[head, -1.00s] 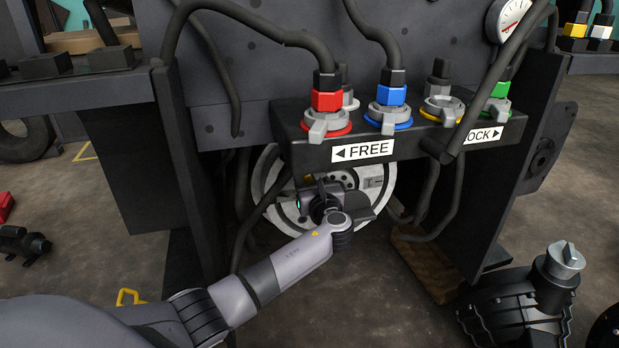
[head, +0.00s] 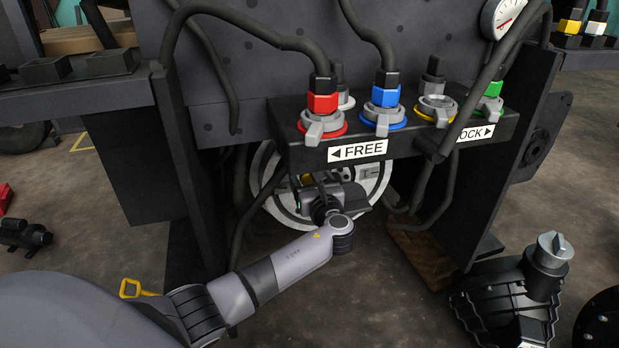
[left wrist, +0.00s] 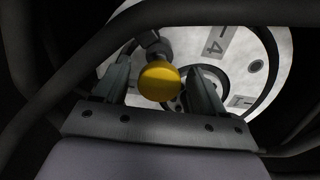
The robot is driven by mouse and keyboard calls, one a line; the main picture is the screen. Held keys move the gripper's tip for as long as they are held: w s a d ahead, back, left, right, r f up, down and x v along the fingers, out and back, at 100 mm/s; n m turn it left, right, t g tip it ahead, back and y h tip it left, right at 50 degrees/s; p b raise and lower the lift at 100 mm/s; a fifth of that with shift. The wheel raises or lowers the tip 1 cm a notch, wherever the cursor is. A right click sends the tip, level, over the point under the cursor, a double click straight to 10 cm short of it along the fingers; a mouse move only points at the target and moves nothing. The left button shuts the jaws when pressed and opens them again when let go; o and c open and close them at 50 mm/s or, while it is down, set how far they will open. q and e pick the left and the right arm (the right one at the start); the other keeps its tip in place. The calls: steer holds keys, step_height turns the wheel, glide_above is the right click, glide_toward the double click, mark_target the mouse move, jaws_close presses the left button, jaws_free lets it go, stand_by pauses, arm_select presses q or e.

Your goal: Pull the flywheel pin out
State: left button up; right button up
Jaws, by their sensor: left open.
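The flywheel (head: 278,213) is a pale disc low under the hose block, partly hidden by my left arm. The flywheel pin (left wrist: 159,81) shows in the left wrist view as a round yellow knob in front of the disc. A bit of its yellow also shows in the head view (head: 307,179). My left gripper (left wrist: 160,76) is open, with one finger on each side of the yellow knob. I cannot tell whether either finger touches it. My right gripper is not in view.
The block above carries a FREE label (head: 358,151) and red (head: 323,103) and blue (head: 381,96) hose couplings. Dark hoses hang around the flywheel. Dark side plates (head: 507,140) bound the space. A wooden block (head: 424,256) lies at the right.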

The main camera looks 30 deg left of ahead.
arm_select(q)
steer(key=shift+s+d, duration=0.1)
steer(key=shift+d, duration=0.05)
steer(key=p+v, duration=0.3)
steer(key=v, duration=0.3)
steer(key=shift+s+d, duration=0.25)
steer(key=shift+s, duration=0.05)
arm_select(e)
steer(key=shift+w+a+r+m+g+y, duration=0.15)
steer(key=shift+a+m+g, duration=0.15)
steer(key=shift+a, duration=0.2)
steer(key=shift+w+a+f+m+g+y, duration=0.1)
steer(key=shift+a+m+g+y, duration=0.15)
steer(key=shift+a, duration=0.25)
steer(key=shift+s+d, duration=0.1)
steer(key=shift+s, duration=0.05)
